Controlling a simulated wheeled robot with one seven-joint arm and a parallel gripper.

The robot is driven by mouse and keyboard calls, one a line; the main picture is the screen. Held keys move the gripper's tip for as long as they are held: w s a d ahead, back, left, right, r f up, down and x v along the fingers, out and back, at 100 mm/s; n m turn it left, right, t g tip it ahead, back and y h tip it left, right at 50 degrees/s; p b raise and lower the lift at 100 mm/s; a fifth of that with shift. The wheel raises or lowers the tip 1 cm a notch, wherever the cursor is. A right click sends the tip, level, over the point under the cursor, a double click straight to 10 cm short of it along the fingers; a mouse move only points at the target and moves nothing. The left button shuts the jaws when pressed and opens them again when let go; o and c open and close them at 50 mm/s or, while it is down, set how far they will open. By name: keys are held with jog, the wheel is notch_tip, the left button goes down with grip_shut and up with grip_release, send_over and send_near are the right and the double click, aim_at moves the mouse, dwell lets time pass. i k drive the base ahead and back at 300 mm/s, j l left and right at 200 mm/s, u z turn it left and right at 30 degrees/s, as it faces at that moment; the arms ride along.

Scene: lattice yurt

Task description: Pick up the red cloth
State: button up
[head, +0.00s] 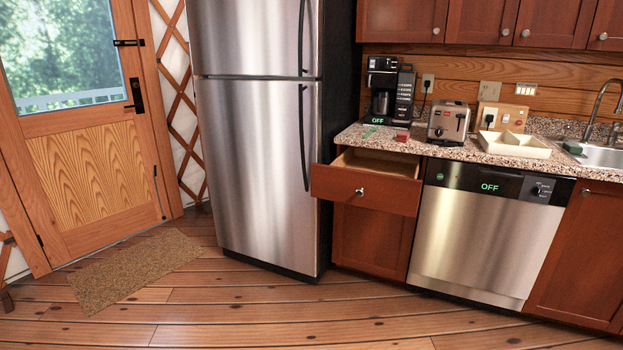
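A small red item (402,136) lies on the speckled countertop (385,146), between the coffee maker and the toaster, near the front edge. It may be the red cloth, but it is too small to tell whether it is folded fabric. No other red cloth shows clearly. My gripper is not in view.
A drawer (365,194) stands open below the red item and juts out. A toaster (448,122), coffee maker (383,85) and white divided tray (518,145) stand on the counter. The fridge (255,150) is to the left. The wooden floor (270,315) in front is clear.

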aim_at(403, 138)
jog(key=i, duration=2.15)
jog(key=i+z, duration=0.2)
jog(key=i, duration=0.3)
jog(key=i+j+z, duration=0.25)
jog(key=i, duration=0.2)
